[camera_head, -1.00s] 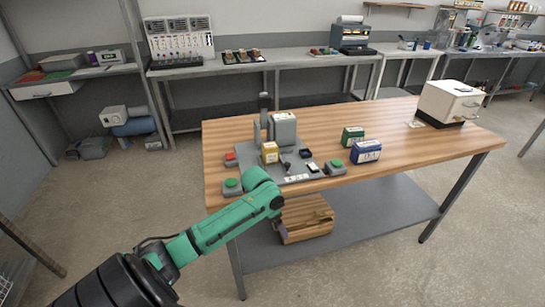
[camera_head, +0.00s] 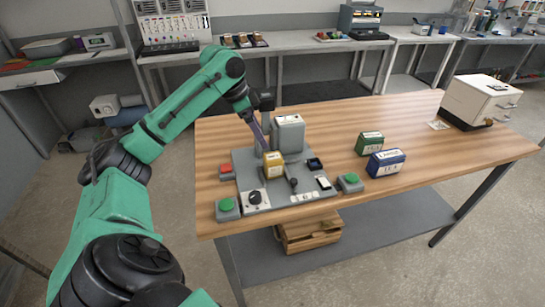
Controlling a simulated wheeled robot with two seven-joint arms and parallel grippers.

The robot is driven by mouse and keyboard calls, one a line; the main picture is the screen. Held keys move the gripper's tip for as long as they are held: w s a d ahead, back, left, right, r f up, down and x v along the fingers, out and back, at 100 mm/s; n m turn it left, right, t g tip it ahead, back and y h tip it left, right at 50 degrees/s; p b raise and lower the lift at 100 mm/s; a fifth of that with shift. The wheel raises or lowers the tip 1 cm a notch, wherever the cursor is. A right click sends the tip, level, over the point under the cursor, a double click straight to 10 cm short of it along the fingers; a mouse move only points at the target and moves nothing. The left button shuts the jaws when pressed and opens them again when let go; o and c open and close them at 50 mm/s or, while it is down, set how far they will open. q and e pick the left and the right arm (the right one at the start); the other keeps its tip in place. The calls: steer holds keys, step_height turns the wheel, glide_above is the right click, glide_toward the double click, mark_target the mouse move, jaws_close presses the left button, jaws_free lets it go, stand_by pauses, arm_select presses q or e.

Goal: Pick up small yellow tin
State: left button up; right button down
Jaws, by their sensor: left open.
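The small yellow tin (camera_head: 273,165) stands on the grey plate of a machine (camera_head: 249,207) on the wooden table, in front of the machine's grey upright block (camera_head: 288,134). My left gripper (camera_head: 263,145) comes down from the upper left, just behind and above the tin. Its fingers are narrow and partly hidden, and it is open. I cannot tell from this view whether a finger touches the tin. My right gripper does not show.
Green (camera_head: 369,143) and blue (camera_head: 385,163) tins stand on the table right of the machine. A white box with a drawer (camera_head: 481,101) stands at the right end. Green buttons (camera_head: 227,208) and a red one flank the plate. A wooden crate (camera_head: 308,232) sits on the lower shelf.

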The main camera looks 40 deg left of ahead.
mark_target(273, 156)
arm_select(q)
steer(key=d+f, duration=0.1)
steer(key=d+f+p, duration=0.1)
steer(key=f, duration=0.1)
steer(key=w+d+f, duration=0.1)
steer(key=f, duration=0.1)
steer(key=shift+f, duration=0.1)
steer(key=p+x, duration=0.1)
steer(key=x, duration=0.3)
steer(key=p+x, duration=0.1)
steer(key=x, duration=0.2)
steer(key=shift+a+p, duration=0.3)
steer(key=shift+p, duration=0.05)
steer(key=shift+f, duration=0.2)
steer(key=shift+c, duration=0.6)
steer(key=c, duration=1)
jaws_close()
steer(key=shift+w, duration=0.1)
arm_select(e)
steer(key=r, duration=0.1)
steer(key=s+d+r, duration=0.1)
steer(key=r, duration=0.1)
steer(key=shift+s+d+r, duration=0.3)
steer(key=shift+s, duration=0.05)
